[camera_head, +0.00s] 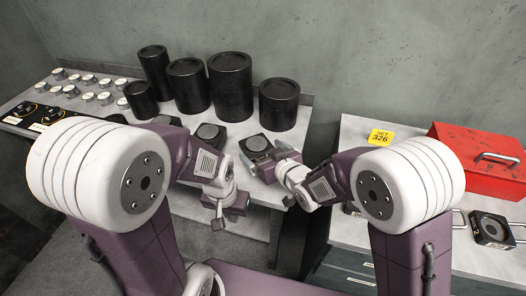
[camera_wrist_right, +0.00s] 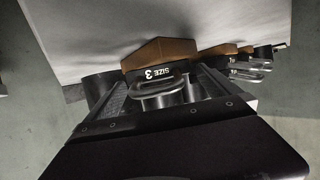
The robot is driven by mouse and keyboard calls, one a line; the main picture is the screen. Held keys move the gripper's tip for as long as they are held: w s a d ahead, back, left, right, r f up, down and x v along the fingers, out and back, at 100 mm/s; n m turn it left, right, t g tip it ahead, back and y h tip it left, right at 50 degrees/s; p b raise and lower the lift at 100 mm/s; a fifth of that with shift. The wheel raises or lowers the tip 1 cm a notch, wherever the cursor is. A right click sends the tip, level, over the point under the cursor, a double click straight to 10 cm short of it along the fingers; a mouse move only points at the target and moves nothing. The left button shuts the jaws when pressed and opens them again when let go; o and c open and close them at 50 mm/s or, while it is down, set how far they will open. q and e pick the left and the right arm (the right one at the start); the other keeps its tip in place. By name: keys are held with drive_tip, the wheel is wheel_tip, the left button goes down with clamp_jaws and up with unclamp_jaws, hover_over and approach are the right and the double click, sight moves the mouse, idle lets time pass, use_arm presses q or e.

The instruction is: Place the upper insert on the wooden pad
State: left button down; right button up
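In the head view, a dark square insert with a round grey face (camera_head: 257,144) lies on the left table, and a similar one (camera_head: 210,134) sits left of it. My right gripper (camera_head: 268,165) is at the near side of the first insert. In the right wrist view, the fingers (camera_wrist_right: 158,98) stand apart on either side of a metal handle loop (camera_wrist_right: 160,87) on a black block marked SIZE 3 (camera_wrist_right: 150,72). A brown wooden pad (camera_wrist_right: 160,50) shows directly beyond that block. My left gripper (camera_head: 222,212) hangs over the table's front; its fingers are unclear.
Several black cylinders (camera_head: 231,88) stand behind the inserts. Knob-like parts (camera_head: 88,80) are at left. A gap separates the tables.

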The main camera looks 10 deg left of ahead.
drive_tip(key=shift+r, duration=0.1)
drive_tip(key=shift+s+d+r, duration=0.1)
drive_tip(key=shift+s+r, duration=0.05)
drive_tip(key=v, duration=0.5)
drive_tip(key=shift+s+d+r+p, duration=0.15)
drive_tip(key=shift+d+p, duration=0.1)
drive_tip(key=shift+p, duration=0.05)
drive_tip(key=b+v, duration=0.2)
drive_tip(key=v, duration=0.1)
drive_tip(key=shift+s+d+f, duration=0.15)
drive_tip(key=shift+s+f, duration=0.05)
drive_tip(key=shift+f, duration=0.05)
drive_tip(key=b, duration=0.1)
drive_tip(key=s+b, duration=0.1)
drive_tip(key=b, duration=0.1)
drive_tip(key=shift+d+r+b, duration=0.25)
drive_tip(key=shift+b, duration=0.05)
drive_tip(key=shift+s+d+r+b, duration=0.15)
drive_tip(key=shift+d+b, duration=0.05)
drive_tip(key=shift+b, duration=0.2)
drive_tip(key=shift+s+d+r, duration=0.2)
drive_tip(key=shift+d+r, duration=0.15)
drive_tip(key=shift+d, duration=0.05)
